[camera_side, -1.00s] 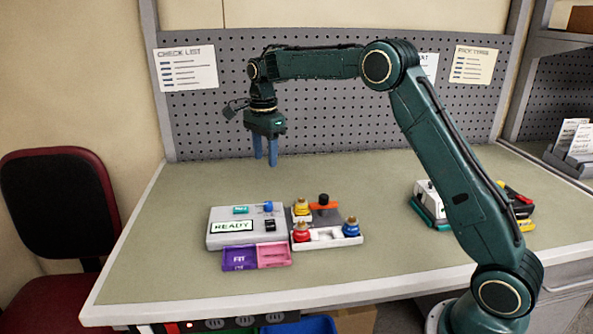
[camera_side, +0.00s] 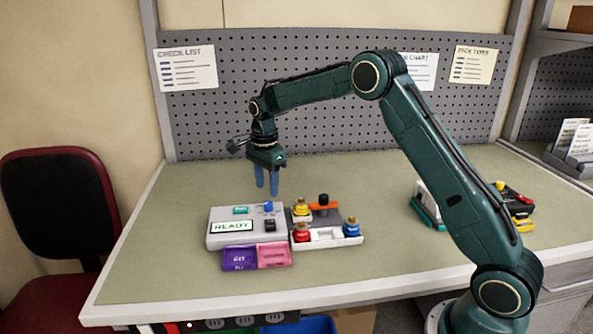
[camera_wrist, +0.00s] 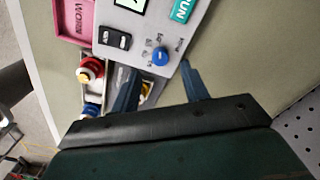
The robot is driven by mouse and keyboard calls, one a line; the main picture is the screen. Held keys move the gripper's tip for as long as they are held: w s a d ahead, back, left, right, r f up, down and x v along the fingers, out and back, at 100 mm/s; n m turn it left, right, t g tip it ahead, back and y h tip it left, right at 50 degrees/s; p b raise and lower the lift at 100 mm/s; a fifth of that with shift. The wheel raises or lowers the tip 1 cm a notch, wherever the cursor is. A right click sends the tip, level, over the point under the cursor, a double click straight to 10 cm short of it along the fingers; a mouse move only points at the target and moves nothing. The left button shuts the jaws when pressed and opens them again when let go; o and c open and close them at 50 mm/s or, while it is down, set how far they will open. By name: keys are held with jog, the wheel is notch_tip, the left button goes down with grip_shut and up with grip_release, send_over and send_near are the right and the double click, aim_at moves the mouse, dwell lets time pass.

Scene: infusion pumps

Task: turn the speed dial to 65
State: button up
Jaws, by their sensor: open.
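A grey pump unit (camera_side: 217,240) with a display reading READY (camera_side: 232,226) sits on the bench. Its blue round dial (camera_side: 268,207) is at the back right of its top; it also shows in the wrist view (camera_wrist: 160,57), with small labels around it too blurred to read. A black rocker switch (camera_wrist: 114,38) and a green RUN key (camera_wrist: 183,10) are on the same panel. My gripper (camera_side: 267,191) is open and empty, pointing down above the dial and apart from it. In the wrist view its two fingers (camera_wrist: 160,80) reach toward the dial.
Purple (camera_side: 239,257) and pink (camera_side: 274,255) trays lie in front of the unit. The bench left is clear.

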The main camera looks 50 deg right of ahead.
aim_at(268, 203)
jog(key=shift+f, duration=2.7)
jog(key=shift+c, duration=0.5)
grip_shut()
